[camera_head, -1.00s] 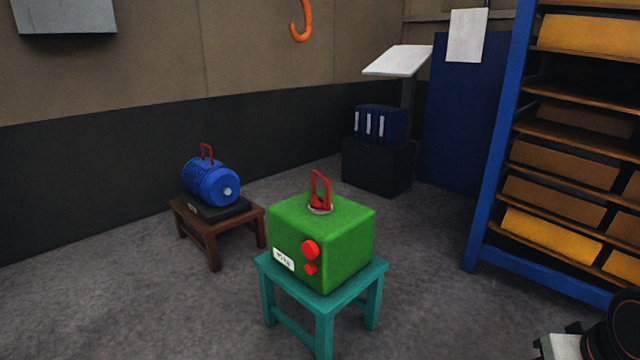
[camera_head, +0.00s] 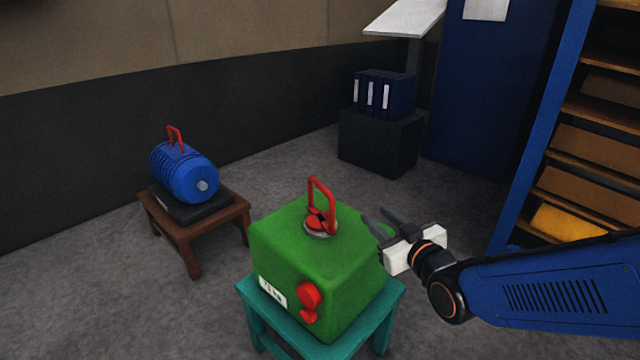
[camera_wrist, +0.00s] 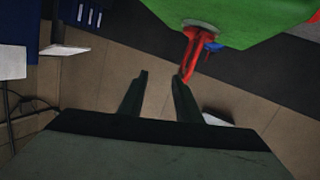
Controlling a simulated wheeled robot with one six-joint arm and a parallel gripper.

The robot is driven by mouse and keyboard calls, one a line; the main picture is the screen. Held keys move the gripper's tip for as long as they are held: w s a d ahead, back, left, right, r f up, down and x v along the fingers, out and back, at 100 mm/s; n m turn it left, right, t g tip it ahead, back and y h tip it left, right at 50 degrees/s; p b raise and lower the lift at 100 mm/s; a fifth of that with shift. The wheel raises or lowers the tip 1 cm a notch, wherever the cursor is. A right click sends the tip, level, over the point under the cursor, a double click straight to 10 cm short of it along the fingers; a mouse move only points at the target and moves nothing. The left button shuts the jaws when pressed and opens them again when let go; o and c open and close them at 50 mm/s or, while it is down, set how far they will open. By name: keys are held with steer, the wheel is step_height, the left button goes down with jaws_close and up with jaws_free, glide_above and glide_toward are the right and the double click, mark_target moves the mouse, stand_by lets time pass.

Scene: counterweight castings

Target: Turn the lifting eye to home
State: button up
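The red lifting eye (camera_head: 321,205) stands upright on a round grey base on top of the green casting (camera_head: 310,262). Red marks show at the foot of the eye. The casting has a white label and red shapes on its front side. My gripper (camera_head: 376,222) is at the right of the casting, its two dark fingers apart and empty, pointing towards the eye. In the wrist view the open fingers (camera_wrist: 160,80) show below the casting (camera_wrist: 240,18), and the red eye (camera_wrist: 190,50) is close to the tip of the right finger. I cannot tell whether they touch.
The casting sits on a teal stool (camera_head: 260,310). A blue motor (camera_head: 184,172) with a red handle stands on a brown stool (camera_head: 195,218) at the left. A black box (camera_head: 380,140) with binders is behind. A blue shelf rack (camera_head: 540,140) stands at the right.

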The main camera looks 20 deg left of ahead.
mark_target(311, 177)
steer(key=s+a+n+y, duration=0.1)
steer(key=s+a+y, duration=0.15)
steer(key=a, duration=0.35)
steer(key=x, duration=1.7)
steer(key=shift+r, duration=0.1)
steer(key=shift+c, duration=0.7)
jaws_close()
